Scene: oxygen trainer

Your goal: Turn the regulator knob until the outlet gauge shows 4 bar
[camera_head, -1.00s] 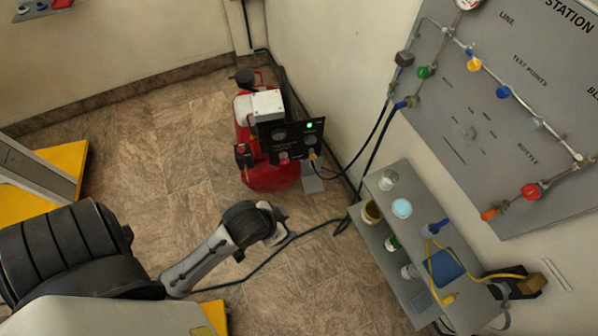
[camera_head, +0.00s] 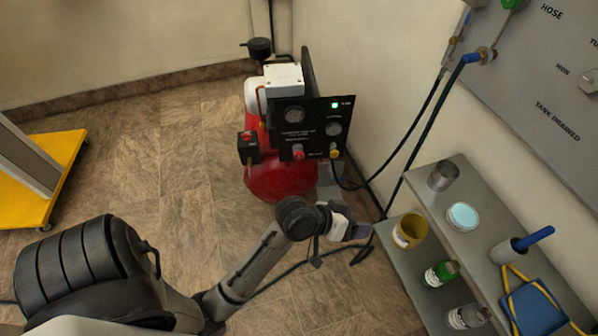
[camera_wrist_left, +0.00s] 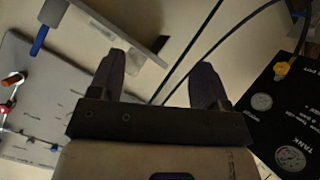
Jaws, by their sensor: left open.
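The red compressor (camera_head: 280,180) stands on the floor with a black panel (camera_head: 316,112) on its front. The panel carries a left gauge (camera_head: 294,114), a right gauge (camera_head: 333,128), a red knob (camera_head: 298,152) and a yellow fitting (camera_head: 335,153). The gauge readings are too small to tell. My left gripper (camera_head: 358,229) is open and empty, below and right of the panel, apart from it. In the left wrist view its fingers (camera_wrist_left: 160,70) stand apart. The panel (camera_wrist_left: 276,120) lies to their right there, with the yellow fitting (camera_wrist_left: 282,69). My right gripper is not in view.
A grey shelf (camera_head: 462,255) with cans, a green bottle (camera_head: 441,273) and a blue-handled tool stands right of the gripper. Dark hoses (camera_head: 408,145) run from the panel and along the wall. The floor (camera_head: 190,180) left of the compressor is clear.

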